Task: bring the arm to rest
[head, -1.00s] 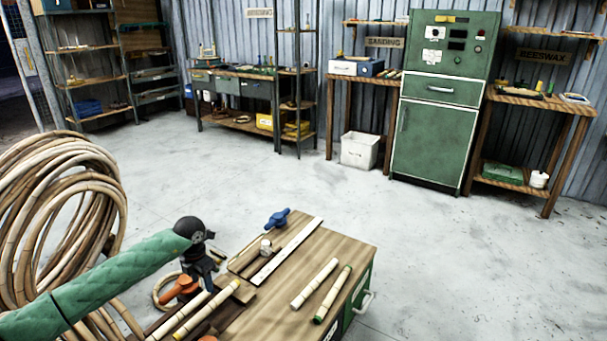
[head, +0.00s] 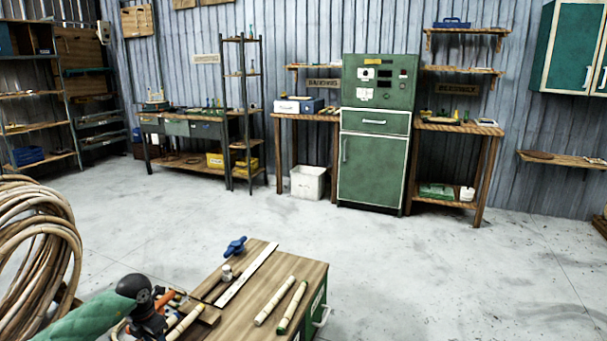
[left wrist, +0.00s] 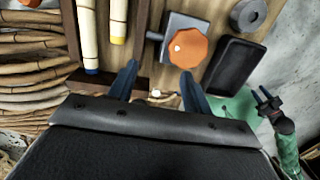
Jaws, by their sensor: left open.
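My left arm (head: 90,322) is green with a black wrist and reaches in from the lower left of the head view, beside the left end of the wooden-topped bench (head: 305,268). In the left wrist view my left gripper (left wrist: 159,70) is open, with two dark blue fingers apart and nothing held between them. The fingers point toward the bench top, close to an orange knob (left wrist: 187,46) on a grey plate. My right gripper (left wrist: 266,97) shows small at the right of the left wrist view, at the end of a green arm; its jaw state is unclear.
Rattan poles (head: 274,302) and a pale straight strip (head: 247,274) lie on the bench. A blue clamp (head: 235,247) sits at its far edge. A large rattan coil (head: 38,235) stands at left. The floor (head: 440,270) to the right is clear.

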